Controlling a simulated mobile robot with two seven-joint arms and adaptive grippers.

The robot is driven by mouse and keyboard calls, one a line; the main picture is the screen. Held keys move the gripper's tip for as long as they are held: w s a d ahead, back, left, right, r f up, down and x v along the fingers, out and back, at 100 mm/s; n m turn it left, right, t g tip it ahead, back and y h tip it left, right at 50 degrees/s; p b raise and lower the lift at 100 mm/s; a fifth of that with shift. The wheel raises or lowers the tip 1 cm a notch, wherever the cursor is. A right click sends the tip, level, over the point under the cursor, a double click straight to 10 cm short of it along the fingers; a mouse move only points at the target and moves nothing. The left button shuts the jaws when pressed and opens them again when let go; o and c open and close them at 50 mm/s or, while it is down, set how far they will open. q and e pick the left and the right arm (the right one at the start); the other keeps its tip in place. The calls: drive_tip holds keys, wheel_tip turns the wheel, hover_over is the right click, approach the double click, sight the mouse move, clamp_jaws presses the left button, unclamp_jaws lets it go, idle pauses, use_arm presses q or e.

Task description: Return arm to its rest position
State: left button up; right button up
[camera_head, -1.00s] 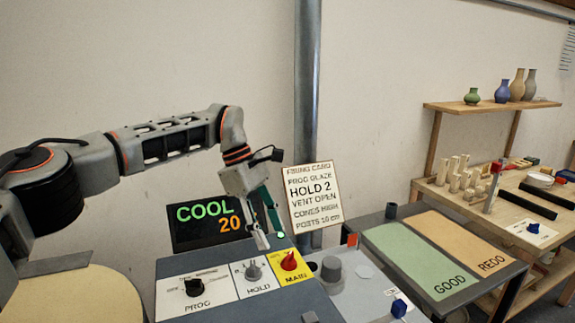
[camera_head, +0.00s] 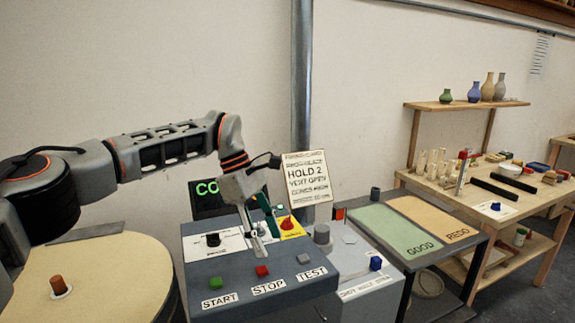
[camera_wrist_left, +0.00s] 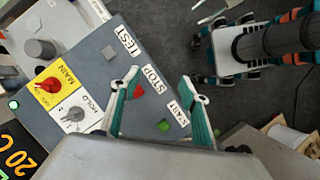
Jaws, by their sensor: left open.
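My left gripper (camera_head: 262,232) hangs open and empty over the grey control panel (camera_head: 228,285) in the head view. In the left wrist view, the open fingers of my left gripper (camera_wrist_left: 160,84) frame the red STOP button (camera_wrist_left: 139,91) from above, with no contact visible. The green START button (camera_wrist_left: 164,125) lies nearer the camera. The HOLD knob (camera_wrist_left: 74,115) and red MAIN knob (camera_wrist_left: 46,86) are at the left. My right gripper is not in view.
A firing card (camera_head: 306,180) stands behind the panel, close to my left wrist. A grey post (camera_head: 301,80) rises behind it. A round pale table (camera_head: 110,285) is at the left. Green GOOD and orange REDO areas (camera_head: 430,218) lie right. A shelf (camera_head: 465,105) holds vases.

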use_arm(q)
drive_tip(key=s+d+f+g+h, duration=0.2)
drive_tip(key=s+d+f+h, duration=0.1)
drive_tip(key=s+d+f, duration=0.45)
drive_tip(key=s+d+n+t+h, duration=0.1)
drive_tip(key=s+d+n+h, duration=0.4)
drive_tip(key=d+n+h, duration=0.25)
drive_tip(key=s+d+n+t+h, duration=0.1)
drive_tip(key=s+d+n+h, duration=0.3)
drive_tip(key=d+n+h, duration=0.4)
drive_tip(key=w+a+f+n+t+y, duration=0.2)
drive_tip(key=a+f+n+t+y, duration=0.45)
drive_tip(key=n, duration=0.65)
drive_tip(key=w+a+f+n+t+y, duration=0.2)
drive_tip(key=a+f+n+t+y, duration=0.2)
drive_tip(key=a+f+n+t, duration=0.55)
drive_tip(key=s+a+f+n+g+y, duration=0.1)
drive_tip(key=s+a+f+n+y, duration=0.3)
drive_tip(key=s+a+f+n, duration=0.4)
drive_tip(key=s+a+f+n+g+y, duration=0.2)
drive_tip(key=s+a+f+n+y, duration=0.3)
drive_tip(key=a, duration=0.9)
drive_tip(key=s+f+n, duration=0.3)
drive_tip(key=f, duration=0.1)
drive_tip(key=shift+s+a+f, duration=0.2)
drive_tip(key=shift+s, duration=0.15)
